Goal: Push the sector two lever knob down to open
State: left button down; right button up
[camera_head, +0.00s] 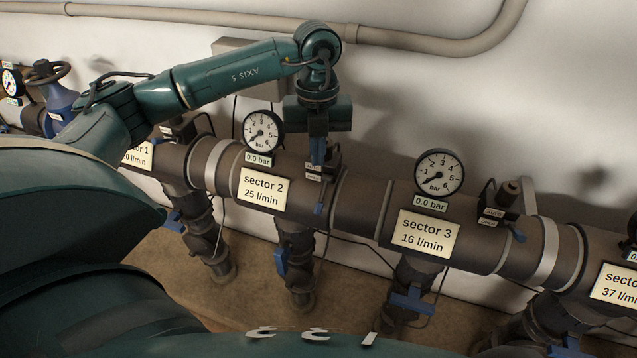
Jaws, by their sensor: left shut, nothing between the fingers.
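The sector 2 label (265,190) reads 25 l/min and sits on the grey manifold pipe, under a gauge (263,132) with a 0.0 bar tag. Right of it is the small sector 2 valve unit (314,172), partly hidden by my left gripper. A small blue tab (320,208) shows at its lower end; I cannot tell if it is the lever knob. My left gripper (318,160) points down, shut and empty, with its fingertips over the unit. Contact cannot be made out. My right gripper is not in view.
Sector 3 has a gauge (439,173) and a similar valve unit (498,202) to the right. Blue-handled valves (282,262) hang below the pipe. A blue valve with a handwheel (50,73) stands far left. A conduit (430,42) runs along the wall.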

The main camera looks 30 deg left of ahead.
pick_arm(q)
notch_tip(320, 180, up, 10)
jog(key=shift+w+a+f+b, duration=0.25)
jog(key=shift+w+b, duration=0.05)
jog(key=shift+w, duration=0.05)
